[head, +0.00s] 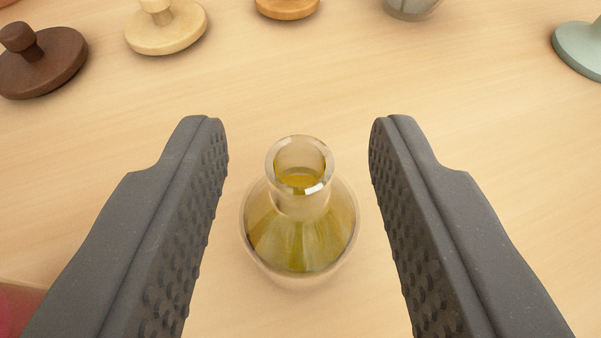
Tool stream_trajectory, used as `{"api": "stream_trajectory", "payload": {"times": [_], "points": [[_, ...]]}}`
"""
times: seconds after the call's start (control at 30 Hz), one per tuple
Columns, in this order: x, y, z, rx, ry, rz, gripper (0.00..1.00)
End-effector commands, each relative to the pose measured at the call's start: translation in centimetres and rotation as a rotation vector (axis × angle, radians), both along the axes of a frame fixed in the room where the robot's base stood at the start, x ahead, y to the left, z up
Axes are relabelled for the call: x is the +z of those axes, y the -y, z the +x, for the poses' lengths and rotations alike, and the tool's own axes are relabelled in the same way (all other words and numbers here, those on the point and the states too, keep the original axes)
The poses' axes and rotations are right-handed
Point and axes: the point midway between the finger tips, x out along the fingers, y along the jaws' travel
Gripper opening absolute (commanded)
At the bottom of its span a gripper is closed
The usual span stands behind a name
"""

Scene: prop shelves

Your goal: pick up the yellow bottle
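The yellow bottle (301,232) is a clear glass flask with a round body, a narrow open neck and yellow liquid inside. It stands upright on the light wooden surface in the middle of the head view. My gripper (298,145) is open, with one dark grey, studded finger on each side of the bottle. A gap shows between the bottle and each finger in the picture, wider at the neck. Nothing is held.
On the wooden surface (300,80), a dark brown knobbed piece (45,68), a pale wooden knobbed piece (168,32), an orange base (287,7), a grey vessel (410,8) and a pale green base (582,48) stand farther back. A reddish thing (15,312) shows at the lower left.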

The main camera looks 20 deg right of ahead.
Motion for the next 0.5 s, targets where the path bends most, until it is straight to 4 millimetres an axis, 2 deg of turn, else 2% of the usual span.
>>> {"api": "stream_trajectory", "payload": {"times": [0.03,0.2,0.47,0.5], "points": [[-0.8,0.2,0.6,0.000,-0.003,0.001,0.39],[-1.4,0.7,2.2,0.000,-0.004,0.001,0.39],[-1.4,0.8,2.5,0.000,-0.004,0.001,0.39],[-1.4,0.8,2.5,0.000,-0.004,0.001,0.33]]}}
